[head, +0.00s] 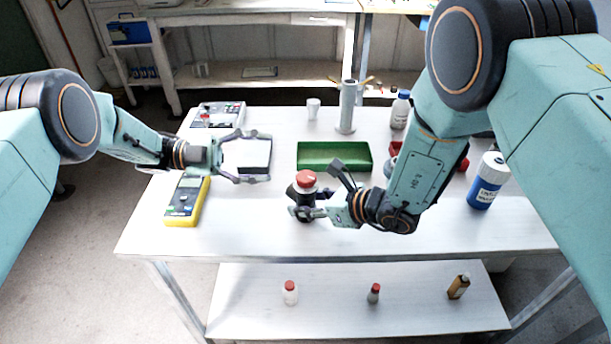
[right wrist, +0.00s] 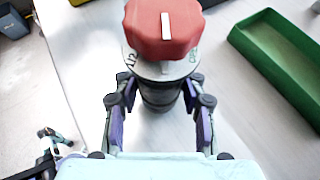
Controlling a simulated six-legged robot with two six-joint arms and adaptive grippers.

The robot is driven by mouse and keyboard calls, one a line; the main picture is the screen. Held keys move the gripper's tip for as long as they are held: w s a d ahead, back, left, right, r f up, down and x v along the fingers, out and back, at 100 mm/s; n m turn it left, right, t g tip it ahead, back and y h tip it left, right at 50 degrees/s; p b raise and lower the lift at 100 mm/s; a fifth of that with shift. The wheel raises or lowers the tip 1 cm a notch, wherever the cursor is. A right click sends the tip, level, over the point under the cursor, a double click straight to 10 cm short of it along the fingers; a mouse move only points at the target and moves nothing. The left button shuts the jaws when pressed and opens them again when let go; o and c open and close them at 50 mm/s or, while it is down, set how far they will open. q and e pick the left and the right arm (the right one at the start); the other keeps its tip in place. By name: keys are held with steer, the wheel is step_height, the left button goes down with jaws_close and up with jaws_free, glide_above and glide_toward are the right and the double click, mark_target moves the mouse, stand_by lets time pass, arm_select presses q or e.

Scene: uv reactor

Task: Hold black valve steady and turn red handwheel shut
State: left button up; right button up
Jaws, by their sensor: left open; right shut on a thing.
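The black valve (head: 304,207) stands upright on the white table, and its dark body also shows in the right wrist view (right wrist: 160,95). The red handwheel (head: 305,180) sits on top of it; in the right wrist view the handwheel (right wrist: 162,30) carries a white bar mark above a pale marked disc. My right gripper (head: 304,213) is shut on the valve body, its fingers on both sides below the disc (right wrist: 158,108). My left gripper (head: 262,157) is open and empty, left of and behind the valve, apart from the handwheel.
A yellow meter (head: 187,201) lies at left, and a green tray (head: 334,157) lies behind the valve. A white-and-blue bottle (head: 487,181) stands at right. A grey cylinder stand (head: 347,108) and a white cup (head: 313,108) are farther back. The table front is clear.

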mark_target(305, 176)
arm_select(q)
step_height(305, 176, down, 5)
steer(key=s+a+m+t, duration=0.1)
steer(key=a+m+t, duration=0.15)
steer(key=m, duration=2.25)
steer(key=d, duration=1.1)
steer(key=shift+w+d+r, duration=0.15)
steer(key=shift+w+d, duration=0.05)
steer(key=shift+d, duration=0.05)
steer(key=c, duration=1.2)
